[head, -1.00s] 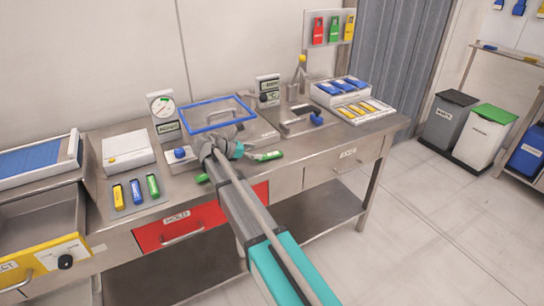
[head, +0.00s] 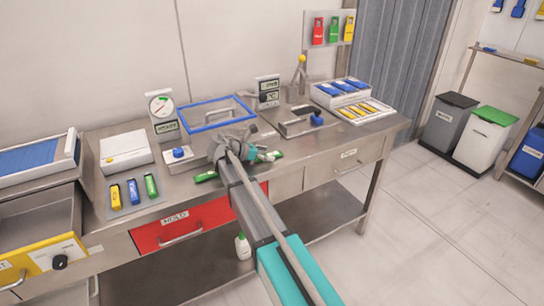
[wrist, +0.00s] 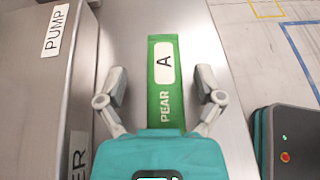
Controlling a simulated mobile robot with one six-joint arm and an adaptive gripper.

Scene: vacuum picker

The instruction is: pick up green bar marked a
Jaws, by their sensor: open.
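The green bar marked A (wrist: 163,88) lies on the metal bench in the wrist view, with its white A patch toward the top and the word PEAR below. My gripper (wrist: 162,84) is open and empty, with one finger on each side of the bar. I cannot tell its height above the bar. In the head view my gripper (head: 238,145) is over the bench.
A box labelled PUMP (wrist: 30,80) stands left of the bar in the wrist view. A blue-rimmed clear bin (head: 205,113) is behind my gripper. Yellow, blue and green bars (head: 133,191) lie to the left. The bench's front edge is close, above the red drawer (head: 205,220).

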